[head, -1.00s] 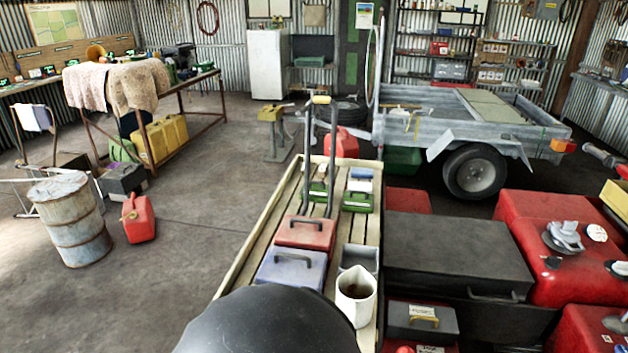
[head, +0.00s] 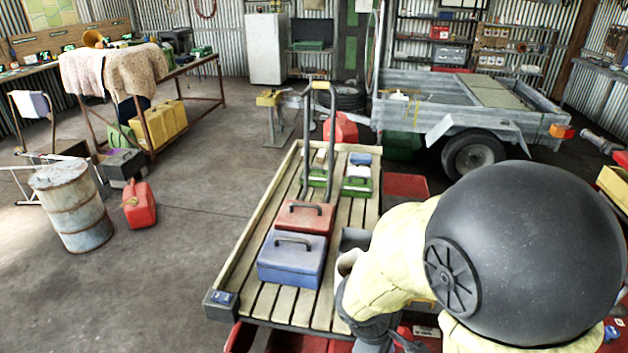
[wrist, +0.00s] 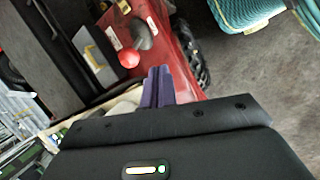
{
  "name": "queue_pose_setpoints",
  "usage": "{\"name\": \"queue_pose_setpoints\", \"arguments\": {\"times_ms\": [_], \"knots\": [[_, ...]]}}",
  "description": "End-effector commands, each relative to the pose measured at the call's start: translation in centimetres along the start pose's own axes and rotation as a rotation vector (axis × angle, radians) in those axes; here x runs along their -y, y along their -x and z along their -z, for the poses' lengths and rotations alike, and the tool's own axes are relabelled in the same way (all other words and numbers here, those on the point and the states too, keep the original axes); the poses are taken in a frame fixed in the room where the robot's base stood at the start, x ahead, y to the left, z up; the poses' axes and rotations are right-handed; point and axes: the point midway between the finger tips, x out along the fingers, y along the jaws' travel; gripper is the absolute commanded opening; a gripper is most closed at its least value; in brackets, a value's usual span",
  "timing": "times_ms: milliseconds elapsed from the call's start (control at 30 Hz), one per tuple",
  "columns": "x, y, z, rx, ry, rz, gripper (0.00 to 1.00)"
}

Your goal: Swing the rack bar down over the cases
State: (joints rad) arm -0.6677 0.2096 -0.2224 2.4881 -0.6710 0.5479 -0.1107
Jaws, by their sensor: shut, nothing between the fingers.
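The rack bar (head: 328,140) is a dark U-shaped hoop with a yellow grip on top. It stands upright over the slatted wooden rack (head: 235,255). A red case (head: 303,217) and a blue case (head: 292,258) sit on the slats in front of the bar. Small green cases (head: 357,187) sit behind, around the bar's legs. My gripper (wrist: 160,73) shows in the wrist view with its purple fingers together and empty, apart from the bar. In the head view my arm covers the rack's right front, and my gripper is not clearly seen.
A red machine body (wrist: 180,55) and a dark box (wrist: 45,55) lie close to my gripper in the wrist view. A grey trailer (head: 470,110) stands behind right.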

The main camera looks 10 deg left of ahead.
Motion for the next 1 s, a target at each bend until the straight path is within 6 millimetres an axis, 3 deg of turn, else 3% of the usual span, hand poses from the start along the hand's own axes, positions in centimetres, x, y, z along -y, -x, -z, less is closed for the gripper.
{"name": "queue_pose_setpoints", "arguments": {"times_ms": [400,533,700,1000], "knots": [[-1.8,1.1,-4.6,-0.180,-0.852,0.219,0.00],[-2.7,1.5,-5.7,-0.225,-1.062,0.247,0.00],[-3.2,1.7,-6.3,-0.249,-1.182,0.260,0.00],[-3.3,1.7,-6.3,-0.251,-1.185,0.261,0.00]]}}
